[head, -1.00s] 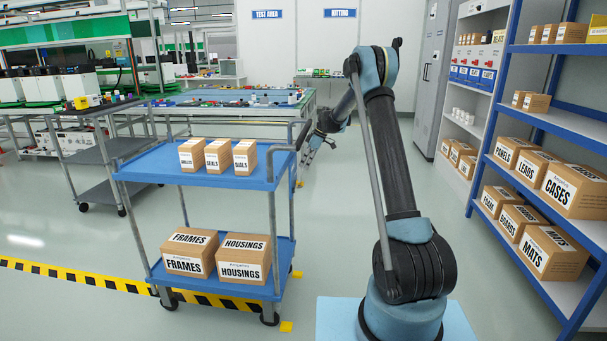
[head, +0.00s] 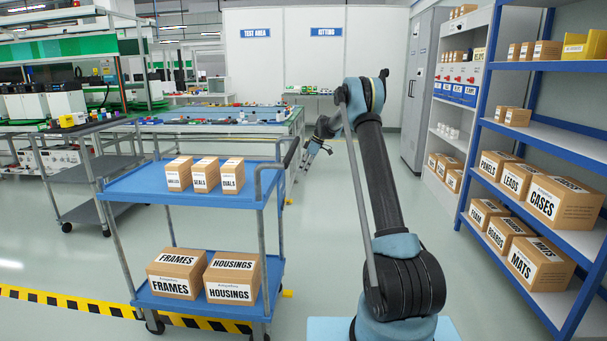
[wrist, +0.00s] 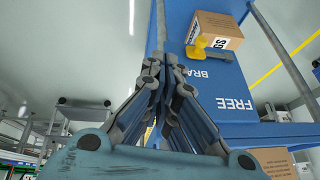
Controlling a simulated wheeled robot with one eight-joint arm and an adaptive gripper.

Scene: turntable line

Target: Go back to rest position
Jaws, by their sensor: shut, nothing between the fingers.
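My gripper (head: 308,160) is at the end of my raised arm in the head view, beyond the right end of the blue cart. It is small there and partly blurred into the background. In the wrist view its fingers (wrist: 165,75) are together, with nothing visible between them. The fingers are apart from the brown box (wrist: 215,32) and the yellow object (wrist: 212,50) on a blue surface (wrist: 215,85) behind them. That surface carries white lettering, partly readable as "FREE".
A blue cart (head: 140,186) to the left holds small cartons above and larger FRAMES and HOUSINGS boxes below. A blue-framed shelf (head: 560,132) with labelled boxes stands on the right. Workbenches (head: 215,130) are behind. Open floor (head: 330,215) lies between cart and shelf.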

